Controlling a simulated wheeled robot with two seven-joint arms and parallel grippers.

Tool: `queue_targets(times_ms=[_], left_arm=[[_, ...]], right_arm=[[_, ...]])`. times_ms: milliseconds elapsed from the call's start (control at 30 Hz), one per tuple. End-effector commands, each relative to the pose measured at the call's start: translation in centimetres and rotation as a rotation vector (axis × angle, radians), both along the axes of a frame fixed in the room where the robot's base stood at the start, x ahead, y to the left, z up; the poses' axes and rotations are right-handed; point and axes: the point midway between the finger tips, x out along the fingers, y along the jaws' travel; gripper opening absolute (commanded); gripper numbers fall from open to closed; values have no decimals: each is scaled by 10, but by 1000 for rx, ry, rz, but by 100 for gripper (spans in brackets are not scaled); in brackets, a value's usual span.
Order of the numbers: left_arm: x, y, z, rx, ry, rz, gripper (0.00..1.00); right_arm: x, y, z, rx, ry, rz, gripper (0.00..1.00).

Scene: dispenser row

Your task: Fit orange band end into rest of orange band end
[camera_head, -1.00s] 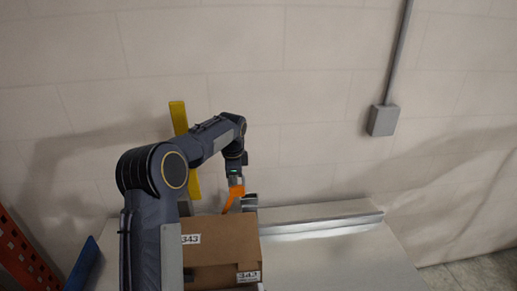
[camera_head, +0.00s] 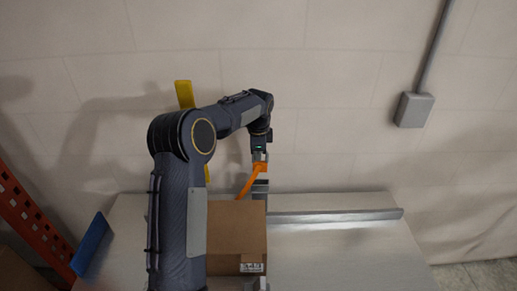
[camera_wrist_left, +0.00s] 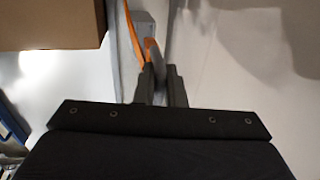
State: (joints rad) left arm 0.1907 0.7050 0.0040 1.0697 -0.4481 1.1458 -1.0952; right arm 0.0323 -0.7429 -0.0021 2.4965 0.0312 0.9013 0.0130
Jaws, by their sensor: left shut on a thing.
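The orange band end (camera_head: 248,181) hangs at the tip of my left gripper (camera_head: 260,166), beyond the cardboard box. It slants down to the left from the fingers. In the left wrist view the orange band (camera_wrist_left: 133,38) runs up from the fingers, and my left gripper (camera_wrist_left: 160,75) is shut on its end. A grey metal piece (camera_head: 260,187) stands just below the gripper beside the box; I cannot tell whether it is the rest or whether the band touches it. My right gripper is not in view.
The cardboard box (camera_head: 237,226) stands on the pale table (camera_head: 340,255), close to the band. A metal rail (camera_head: 335,215) runs along the table's back edge. A blue panel (camera_head: 90,243) stands at the left. The table's right side is clear.

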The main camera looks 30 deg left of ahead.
Motion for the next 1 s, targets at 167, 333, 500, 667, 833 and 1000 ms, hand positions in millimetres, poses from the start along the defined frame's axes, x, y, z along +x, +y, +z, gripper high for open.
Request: queue_targets(times_ms=[167, 333, 500, 667, 833, 1000], left_arm=[[-1, 0, -13, 0, 2, 0, 0], [0, 0, -25, 0, 1, -1, 0], [0, 0, -37, 0, 1, -1, 0], [0, 0, -50, 0, 0, -1, 0], [0, 0, -62, 1, 1, -1, 0], [0, 0, -71, 0, 0, 0, 0]], right_arm=[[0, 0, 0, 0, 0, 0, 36], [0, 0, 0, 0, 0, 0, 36], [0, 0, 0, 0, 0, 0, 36], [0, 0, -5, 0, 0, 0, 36], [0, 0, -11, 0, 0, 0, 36], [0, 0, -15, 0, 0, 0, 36]])
